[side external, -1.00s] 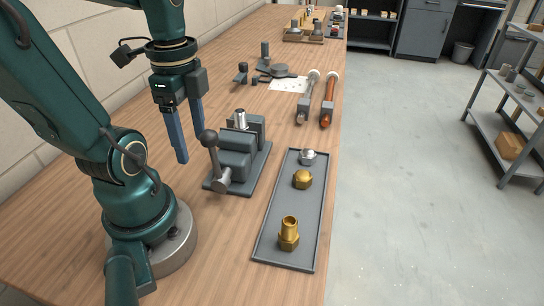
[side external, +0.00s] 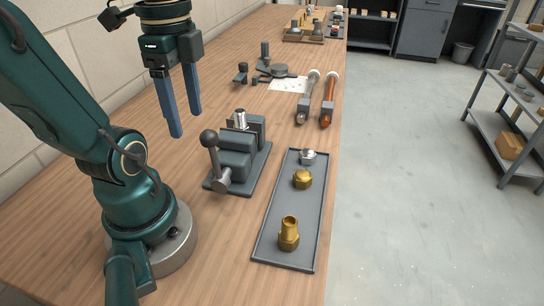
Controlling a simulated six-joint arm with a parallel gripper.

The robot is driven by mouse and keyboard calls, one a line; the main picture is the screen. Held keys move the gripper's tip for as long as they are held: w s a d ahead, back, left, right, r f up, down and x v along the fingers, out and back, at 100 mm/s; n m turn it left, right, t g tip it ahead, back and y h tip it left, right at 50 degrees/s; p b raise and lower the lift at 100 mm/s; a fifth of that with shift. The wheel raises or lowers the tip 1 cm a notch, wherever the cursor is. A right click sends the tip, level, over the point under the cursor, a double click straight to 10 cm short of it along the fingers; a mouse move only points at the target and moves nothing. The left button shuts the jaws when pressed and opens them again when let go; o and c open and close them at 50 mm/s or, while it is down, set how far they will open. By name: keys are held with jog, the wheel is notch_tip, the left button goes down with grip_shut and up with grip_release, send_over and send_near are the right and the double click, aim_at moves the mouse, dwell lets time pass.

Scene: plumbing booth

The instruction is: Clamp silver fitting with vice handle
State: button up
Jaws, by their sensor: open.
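The grey vice (side external: 240,152) stands on the wooden bench in front of the arm. A silver fitting (side external: 240,118) stands upright between its jaws at the far end; whether the jaws press on it I cannot tell. The vice handle (side external: 212,155), a lever with a dark ball knob, stands near upright at the vice's near left end. My gripper (side external: 186,124) is open and empty, with blue fingers pointing down, above and to the left of the vice. It is apart from the handle and the fitting.
A grey tray (side external: 266,228) right of the vice holds a silver nut (side external: 307,157), a brass cap (side external: 302,179) and a brass fitting (side external: 289,234). Bench in front of the vice is clear.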

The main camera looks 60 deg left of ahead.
jog(key=c, duration=0.7)
jog(key=shift+s+r+n, duration=0.1)
jog(key=shift+r+n, duration=0.15)
jog(key=shift+n, duration=0.25)
grip_shut()
jog(key=w+d+r+m, duration=0.3)
jog(key=w+d+r, duration=0.4)
jog(key=d, duration=0.1)
jog(key=s+a+f, duration=0.2)
jog(key=a+f, duration=0.2)
jog(key=f, duration=0.6)
jog(key=shift+a+f+y, duration=0.25)
jog(key=shift+y, duration=0.15)
